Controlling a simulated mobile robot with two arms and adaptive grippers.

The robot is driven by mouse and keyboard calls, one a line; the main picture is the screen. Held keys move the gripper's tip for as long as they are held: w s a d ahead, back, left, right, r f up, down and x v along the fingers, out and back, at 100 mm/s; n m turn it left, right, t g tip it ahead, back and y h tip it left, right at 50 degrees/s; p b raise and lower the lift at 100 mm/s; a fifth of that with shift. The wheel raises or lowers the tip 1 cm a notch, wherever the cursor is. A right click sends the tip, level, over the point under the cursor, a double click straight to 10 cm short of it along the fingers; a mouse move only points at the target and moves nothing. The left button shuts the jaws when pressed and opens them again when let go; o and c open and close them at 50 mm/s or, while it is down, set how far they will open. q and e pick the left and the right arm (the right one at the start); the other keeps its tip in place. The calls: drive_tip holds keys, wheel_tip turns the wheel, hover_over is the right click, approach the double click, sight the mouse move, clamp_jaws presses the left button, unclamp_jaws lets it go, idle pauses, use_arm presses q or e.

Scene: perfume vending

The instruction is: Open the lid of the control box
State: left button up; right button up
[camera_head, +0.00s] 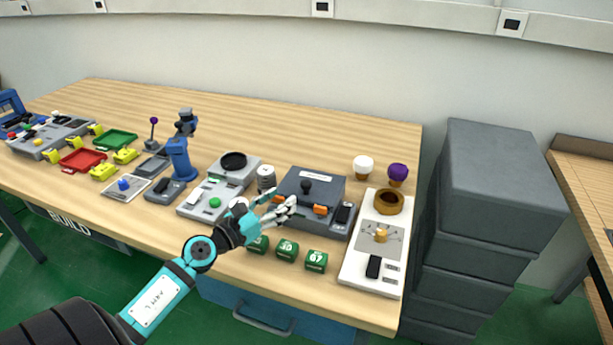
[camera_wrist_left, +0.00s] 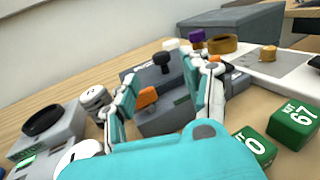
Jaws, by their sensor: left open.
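The control box (camera_head: 315,190) is a grey box with a dark, closed lid, a black knob (camera_head: 306,187) on top and orange latches on its front; one orange latch (camera_head: 320,210) shows clearly. My left gripper (camera_head: 282,201) is open at the front left of the box, its fingers pointing towards it. In the left wrist view, the box (camera_wrist_left: 160,78) lies ahead between the spread fingers (camera_wrist_left: 165,92). An orange latch (camera_wrist_left: 147,96) shows between them, near the left finger. I cannot tell whether a finger touches the box. My right gripper is not in view.
Green numbered blocks (camera_head: 287,250) stand in front of the box near the table edge. A white panel (camera_head: 371,278) with a brown ring (camera_head: 389,201) lies to the right. A striped grey cylinder (camera_head: 266,178) and a grey unit with a black dish (camera_head: 233,161) stand to the left.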

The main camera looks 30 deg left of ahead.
sight(302, 185)
use_arm(q)
drive_tip(key=w, duration=0.3)
drive_tip(key=w+d, duration=0.1)
drive_tip(key=w, duration=0.2)
drive_tip(key=w+p, duration=0.1)
drive_tip(key=w, duration=0.2)
drive_tip(key=shift+d, duration=0.25)
drive_tip(key=shift+w, duration=0.35)
drive_tip(key=shift+c, duration=0.2)
drive_tip(key=c, duration=0.9)
clamp_jaws()
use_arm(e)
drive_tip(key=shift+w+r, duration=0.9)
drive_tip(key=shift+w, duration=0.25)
